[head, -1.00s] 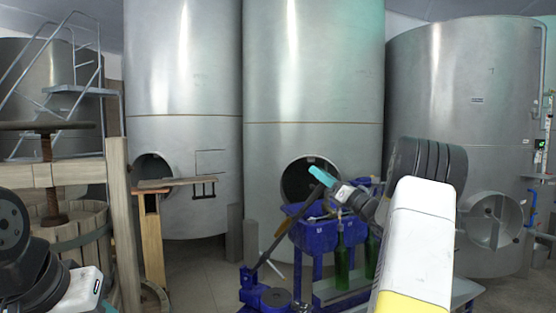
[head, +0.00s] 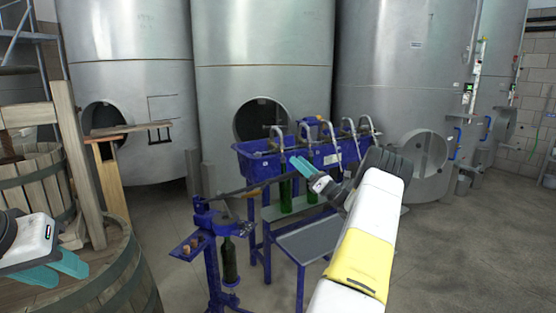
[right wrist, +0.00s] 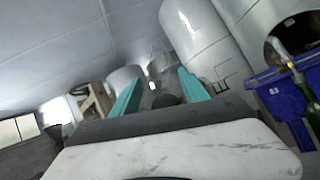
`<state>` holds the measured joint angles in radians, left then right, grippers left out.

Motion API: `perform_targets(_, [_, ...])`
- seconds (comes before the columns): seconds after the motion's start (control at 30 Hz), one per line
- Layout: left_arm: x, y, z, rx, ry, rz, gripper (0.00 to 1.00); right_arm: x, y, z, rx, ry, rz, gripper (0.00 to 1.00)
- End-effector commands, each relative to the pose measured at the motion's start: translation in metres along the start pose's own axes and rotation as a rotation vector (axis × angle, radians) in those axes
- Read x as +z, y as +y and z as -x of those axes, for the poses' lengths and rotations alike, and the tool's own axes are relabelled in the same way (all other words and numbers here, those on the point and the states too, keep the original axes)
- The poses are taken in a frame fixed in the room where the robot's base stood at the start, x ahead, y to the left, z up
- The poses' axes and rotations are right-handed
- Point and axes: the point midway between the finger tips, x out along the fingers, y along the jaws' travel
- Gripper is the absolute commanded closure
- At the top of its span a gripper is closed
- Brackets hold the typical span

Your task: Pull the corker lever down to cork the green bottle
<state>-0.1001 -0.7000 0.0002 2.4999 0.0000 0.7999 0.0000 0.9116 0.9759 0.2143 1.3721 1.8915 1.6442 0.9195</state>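The blue corker (head: 208,222) stands left of centre in the head view, a green bottle (head: 229,262) upright in it. Its dark lever (head: 250,186) runs from the corker head toward the right, slightly raised, its far end close to my right gripper (head: 302,168). My right gripper's teal fingers are apart in the right wrist view (right wrist: 160,92), with a dark rounded thing (right wrist: 166,100) between or beyond them, perhaps the lever's end. I cannot tell whether they touch. My left gripper (head: 58,268) is open and empty at the lower left, away from the corker.
A blue filler trough (head: 262,160) with curved spouts and green bottles (head: 286,195) stands behind the corker. A grey shelf (head: 310,242) is to its right. A wooden press tub (head: 110,285) stands left. Steel tanks (head: 265,60) line the back; floor at right is clear.

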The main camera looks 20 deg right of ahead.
Motion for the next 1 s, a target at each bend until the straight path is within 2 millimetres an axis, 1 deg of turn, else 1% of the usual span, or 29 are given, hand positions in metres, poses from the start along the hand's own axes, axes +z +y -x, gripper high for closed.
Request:
perform_targets(0.27, [0.0,0.0,0.0,0.0,0.0,0.0,0.67,0.002,0.0,0.0,-0.001,-0.002,0.003,0.43])
perform_targets(0.37, [0.0,0.0,0.0,0.0,0.0,0.0,0.67,0.002,-0.001,0.004,-0.002,-0.002,0.003,0.43])
perform_targets(0.47, [0.0,0.0,0.0,0.0,0.0,0.0,0.67,0.002,-0.001,0.015,-0.004,-0.001,0.003,0.43])
perform_targets(0.6, [0.0,0.0,0.0,0.0,0.0,0.0,0.67,0.002,-0.001,0.041,-0.005,-0.002,0.004,0.43])
perform_targets(0.73, [0.0,0.0,0.0,0.0,0.0,0.0,0.67,0.002,-0.001,0.062,-0.004,-0.002,0.002,0.43])
perform_targets(0.9, [0.0,0.0,0.0,0.0,0.0,0.0,0.67,0.001,0.0,0.076,-0.002,-0.001,0.002,0.43])
perform_targets(1.0, [0.0,0.0,0.0,0.0,0.0,0.0,0.67,0.001,0.0,0.079,-0.001,-0.001,0.002,0.43])
